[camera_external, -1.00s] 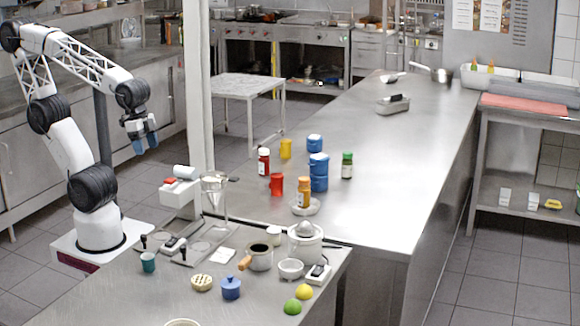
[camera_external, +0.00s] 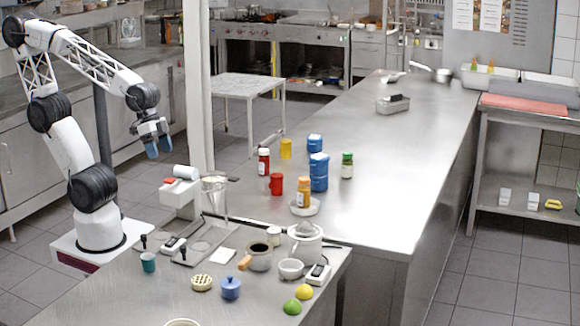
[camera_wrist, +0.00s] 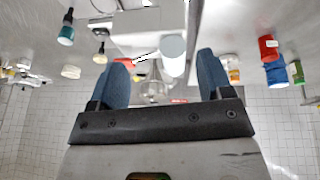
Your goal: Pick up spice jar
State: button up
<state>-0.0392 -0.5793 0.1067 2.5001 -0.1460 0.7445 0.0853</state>
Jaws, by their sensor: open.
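Several small jars stand on the long steel counter in the external view. One is an orange jar (camera_external: 303,193) on a white dish. Another has a green lid (camera_external: 347,166), and a red bottle with a white cap (camera_external: 263,162) stands at the left. I cannot tell which one is the spice jar. My gripper (camera_external: 158,148) is open and empty in the air, left of the pillar and well away from the jars. In the wrist view its two blue fingers (camera_wrist: 163,58) are spread apart with nothing gripped.
Blue canisters (camera_external: 319,172), a red canister (camera_external: 277,184) and a yellow canister (camera_external: 286,149) crowd the jars. A white pillar (camera_external: 196,85) and a machine with a white cylinder (camera_external: 185,172) stand between my gripper and them. The counter's right half is mostly clear.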

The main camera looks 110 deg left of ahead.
aim_at(261, 152)
jog(key=w+a+f+n+t+y, duration=0.1)
jog(key=w+a+n+t+y, duration=0.15)
jog(key=w+a, duration=0.55)
jog(key=w+a+f+n+t+y, duration=0.2)
jog(key=w+a+n+t, duration=0.3)
jog(key=w, duration=0.5)
jog(key=s+a+f+n+g+y, duration=0.1)
jog(key=a+f+n+g+y, duration=0.1)
jog(key=a, duration=0.6)
jog(key=s+a+f+n+g+y, duration=0.1)
jog(key=a+f+n+g+y, duration=0.2)
jog(key=a, duration=0.5)
jog(key=s+a+f+n+g+y, duration=0.1)
jog(key=a+f+n+g+y, duration=0.1)
jog(key=a, duration=0.6)
jog(key=shift+s+f+g+y, duration=0.25)
jog(key=shift+g+y, duration=0.2)
jog(key=shift+y, duration=0.25)
jog(key=shift+s+f+g+y, duration=0.1)
jog(key=shift+f+g+y, duration=0.25)
jog(key=shift+y, duration=0.3)
jog(key=shift+x, duration=1.25)
jog(key=shift+x, duration=2.6)
